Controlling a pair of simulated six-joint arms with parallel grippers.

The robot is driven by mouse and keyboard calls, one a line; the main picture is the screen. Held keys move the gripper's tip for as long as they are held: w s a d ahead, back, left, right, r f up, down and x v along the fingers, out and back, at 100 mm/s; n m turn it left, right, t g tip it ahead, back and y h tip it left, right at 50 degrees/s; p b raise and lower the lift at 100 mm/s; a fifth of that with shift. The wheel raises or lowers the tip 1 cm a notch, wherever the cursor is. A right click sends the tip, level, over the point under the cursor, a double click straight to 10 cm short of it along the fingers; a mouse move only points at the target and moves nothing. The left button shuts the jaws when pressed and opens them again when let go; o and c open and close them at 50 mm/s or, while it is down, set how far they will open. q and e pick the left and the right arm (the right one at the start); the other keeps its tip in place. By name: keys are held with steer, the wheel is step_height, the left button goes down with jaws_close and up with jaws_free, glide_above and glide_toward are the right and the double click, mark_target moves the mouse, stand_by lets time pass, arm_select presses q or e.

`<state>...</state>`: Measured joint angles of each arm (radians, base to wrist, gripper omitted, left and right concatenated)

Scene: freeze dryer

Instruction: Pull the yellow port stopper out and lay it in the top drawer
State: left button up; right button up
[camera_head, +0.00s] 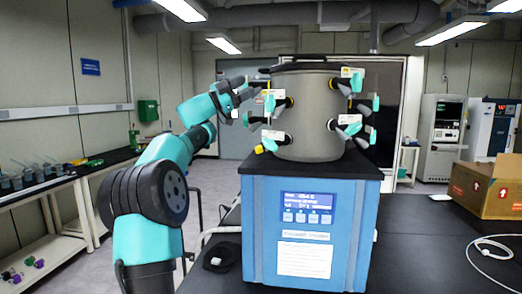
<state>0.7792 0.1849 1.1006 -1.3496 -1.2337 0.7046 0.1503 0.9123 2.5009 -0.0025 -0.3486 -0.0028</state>
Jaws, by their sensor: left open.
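The freeze dryer has a blue body (258,215) with a lit panel and a grey round chamber (310,110) on top. Several black ports with teal valves and white tags ring the chamber. A small yellow stopper (259,149) shows at the end of the lower left port. My left gripper (258,87) is open beside the upper left port, above the yellow stopper and apart from it. Its fingers are small and partly merge with the port parts, so contact there is unclear. My right gripper is out of view. No drawer can be made out.
The dryer stands on a black bench (420,235). A cardboard box (485,188) and a white cable (490,245) lie to the right. A small black item (217,257) lies left of the dryer. A side bench with glassware is far left.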

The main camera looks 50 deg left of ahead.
arm_select(q)
steer(key=w+a+f+n+g, duration=0.1)
steer(key=a+f+n+g, duration=0.15)
steer(key=f, duration=0.75)
steer(key=g+y, duration=0.1)
steer(key=g, duration=0.3)
glide_toward(256, 149)
steer(key=w, duration=0.2)
steer(key=shift+w+f+n, duration=0.2)
steer(key=shift+n, duration=0.25)
steer(key=shift+w+d, duration=0.1)
steer(key=shift+x, duration=3.85)
jaws_close()
